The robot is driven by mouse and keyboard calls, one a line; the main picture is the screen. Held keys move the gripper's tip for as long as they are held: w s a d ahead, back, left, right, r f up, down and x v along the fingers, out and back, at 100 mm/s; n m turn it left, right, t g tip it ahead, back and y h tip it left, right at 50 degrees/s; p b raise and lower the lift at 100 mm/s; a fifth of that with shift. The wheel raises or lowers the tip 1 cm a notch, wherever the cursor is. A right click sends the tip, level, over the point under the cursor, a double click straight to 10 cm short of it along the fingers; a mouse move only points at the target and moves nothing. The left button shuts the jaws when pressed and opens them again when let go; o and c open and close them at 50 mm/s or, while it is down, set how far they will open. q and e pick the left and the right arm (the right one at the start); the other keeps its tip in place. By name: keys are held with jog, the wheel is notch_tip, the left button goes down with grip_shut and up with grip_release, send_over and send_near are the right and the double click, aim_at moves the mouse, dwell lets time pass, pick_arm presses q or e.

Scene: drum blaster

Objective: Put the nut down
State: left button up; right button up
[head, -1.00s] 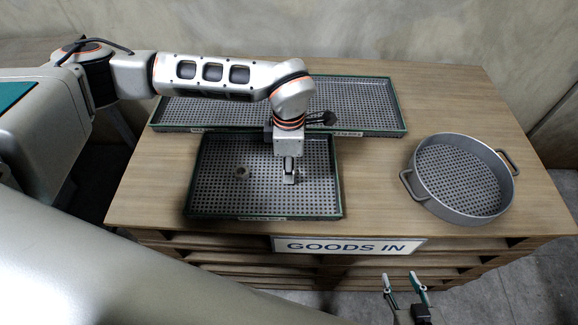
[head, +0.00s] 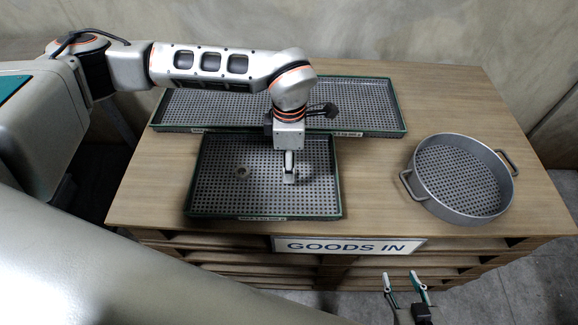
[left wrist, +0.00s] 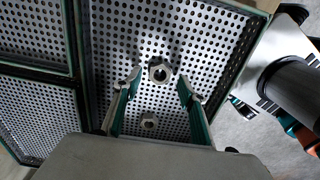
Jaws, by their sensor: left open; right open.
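Two metal nuts lie on the perforated floor of the smaller green-rimmed tray (head: 262,217). In the left wrist view, one hex nut (left wrist: 160,73) lies in line with the gap between my left gripper's fingertips, and the other nut (left wrist: 149,121) lies nearer the gripper's base. In the head view, a nut (head: 242,172) lies left of my left gripper (head: 289,172). The nut under the gripper is hard to make out there. My left gripper points down over the tray, its fingers apart. My right gripper (head: 403,282) is open and empty in front of the bench.
A longer perforated tray (head: 365,132) stands behind the smaller one, partly hidden by my left arm. A round grey sieve pan with handles (head: 428,197) stands at the right of the wooden bench (head: 372,172). A GOODS IN sign (head: 348,246) is on the bench front.

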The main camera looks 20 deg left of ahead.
pick_arm(q)
notch_tip(320, 180, up, 10)
jog(key=shift+p, duration=0.3)
jog(key=shift+s+f, duration=0.1)
dwell(0.4)
